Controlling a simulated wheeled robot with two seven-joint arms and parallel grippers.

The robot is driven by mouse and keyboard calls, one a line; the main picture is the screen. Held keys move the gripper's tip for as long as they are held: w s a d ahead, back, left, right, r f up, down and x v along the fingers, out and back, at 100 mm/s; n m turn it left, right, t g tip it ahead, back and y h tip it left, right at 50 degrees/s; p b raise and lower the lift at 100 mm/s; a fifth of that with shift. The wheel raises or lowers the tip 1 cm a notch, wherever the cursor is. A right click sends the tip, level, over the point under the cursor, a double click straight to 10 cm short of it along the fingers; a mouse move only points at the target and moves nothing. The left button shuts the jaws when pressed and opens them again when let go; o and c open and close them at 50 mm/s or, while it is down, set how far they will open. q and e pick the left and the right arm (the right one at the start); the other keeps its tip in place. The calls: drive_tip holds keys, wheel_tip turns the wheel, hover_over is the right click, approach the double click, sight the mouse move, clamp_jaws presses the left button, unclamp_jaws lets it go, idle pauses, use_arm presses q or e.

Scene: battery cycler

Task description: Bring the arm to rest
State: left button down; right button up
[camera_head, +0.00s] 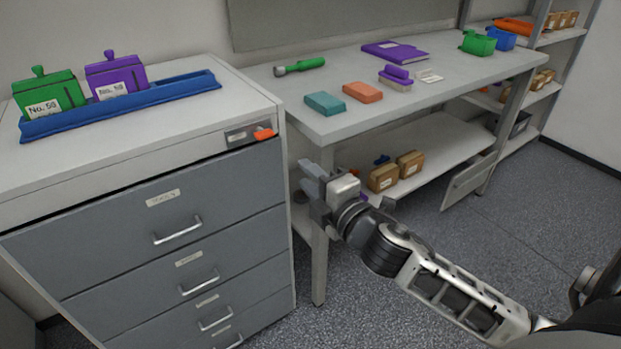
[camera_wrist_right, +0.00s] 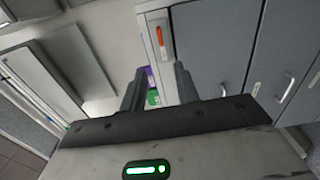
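My right arm (camera_head: 440,285) comes in from the lower right and stretches over the floor towards the gap between the drawer cabinet and the workbench. My right gripper (camera_head: 309,178) is in front of the bench's near leg, close to the cabinet's right edge. In the right wrist view my right gripper (camera_wrist_right: 158,84) has its two fingers apart with nothing held between them. My left gripper is in neither view.
The grey drawer cabinet (camera_head: 120,240) carries a blue tray (camera_head: 190,88) with a green and a purple block. The workbench (camera_head: 330,125) holds small coloured items, with boxes (camera_head: 383,178) on its lower shelf. Open floor (camera_head: 540,210) lies to the right.

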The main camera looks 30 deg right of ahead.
drive_tip(key=s+a+f+m+g+y, duration=0.1)
drive_tip(key=s+a+f+m+g, duration=0.2)
drive_tip(key=s+a+f+m, duration=0.3)
drive_tip(key=s+a+f+m+g+y, duration=0.1)
drive_tip(key=s+a+f+m+g, duration=0.3)
drive_tip(key=s+f+m, duration=0.6)
wheel_tip(320, 180, down, 4)
drive_tip(key=shift+s+a+r, duration=0.1)
drive_tip(key=shift+s+a, duration=0.5)
drive_tip(key=shift+a, duration=0.55)
